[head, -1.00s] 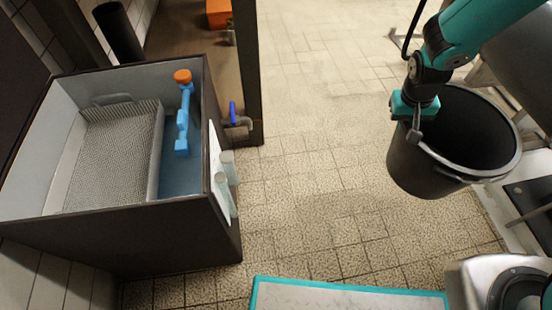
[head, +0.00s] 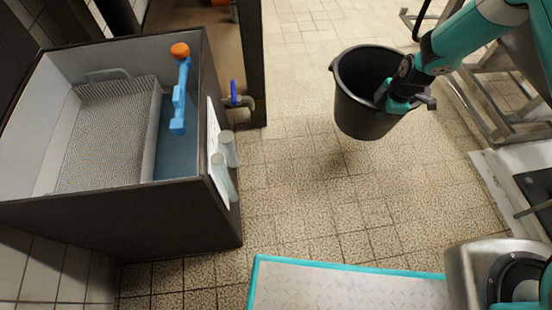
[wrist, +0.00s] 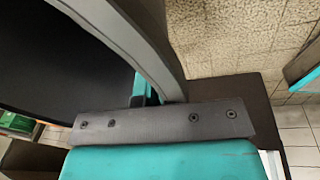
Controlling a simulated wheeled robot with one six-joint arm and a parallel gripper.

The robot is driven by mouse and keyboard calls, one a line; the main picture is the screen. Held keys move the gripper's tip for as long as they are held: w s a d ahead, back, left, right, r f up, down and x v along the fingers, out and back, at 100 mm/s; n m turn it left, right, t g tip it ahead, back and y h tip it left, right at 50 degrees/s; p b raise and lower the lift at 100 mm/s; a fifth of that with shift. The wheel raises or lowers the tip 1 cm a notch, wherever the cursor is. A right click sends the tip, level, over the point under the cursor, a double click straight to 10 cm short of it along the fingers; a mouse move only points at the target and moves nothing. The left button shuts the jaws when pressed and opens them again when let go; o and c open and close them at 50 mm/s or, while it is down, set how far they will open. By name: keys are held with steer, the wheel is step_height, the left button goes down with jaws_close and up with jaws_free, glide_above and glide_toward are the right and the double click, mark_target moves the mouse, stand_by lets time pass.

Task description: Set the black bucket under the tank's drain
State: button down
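The black bucket (head: 362,112) hangs upright above the tiled floor, right of the tank. My gripper (head: 384,97) is shut on its right rim, and the rim also fills the upper left of the wrist view (wrist: 145,35). The fingertips are partly hidden by the bucket and the gripper body. The tank (head: 130,228) is a dark open box at left. Its drain (head: 240,101) is a short grey spout with a blue lever on the tank's right side. The bucket is apart from the drain, to its right.
A dark post (head: 255,60) stands just behind the drain. A wire-mesh basket (head: 110,130) and a blue tool with an orange end (head: 179,95) are in the tank. Clear tubes (head: 224,165) are on its right side. Floor between tank and bucket is clear.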

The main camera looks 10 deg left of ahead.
mark_target(361, 132)
steer(key=f+n, duration=0.3)
steer(key=n, duration=0.1)
steer(key=w+a+f+n+g+b, duration=0.1)
steer(key=f+n, duration=0.1)
steer(key=n, duration=0.2)
steer(key=w+f+n+g, duration=0.1)
steer(key=f+n, duration=0.2)
steer(key=n, duration=0.1)
steer(key=shift+a+f+n+y+b, duration=0.15)
steer(key=shift+f+n+y+b, duration=0.15)
steer(key=shift+n+y+b, duration=0.1)
steer(key=n, duration=0.1)
steer(key=f+n, duration=0.1)
steer(key=shift+w+a+f+n, duration=0.1)
steer(key=shift+f+n, duration=0.2)
steer(key=shift+n, duration=0.1)
steer(key=shift+a+b, duration=0.25)
steer(key=shift+b, duration=0.05)
steer(key=s+a+f+b, duration=0.1)
steer(key=a+b, duration=0.3)
steer(key=a, duration=0.4)
steer(key=s+a+f+b, duration=0.2)
steer(key=s+a+b, duration=0.2)
steer(key=a, duration=0.4)
steer(key=shift+a+f+b, duration=0.25)
steer(key=shift+a+b, duration=0.05)
steer(key=shift+a, duration=0.1)
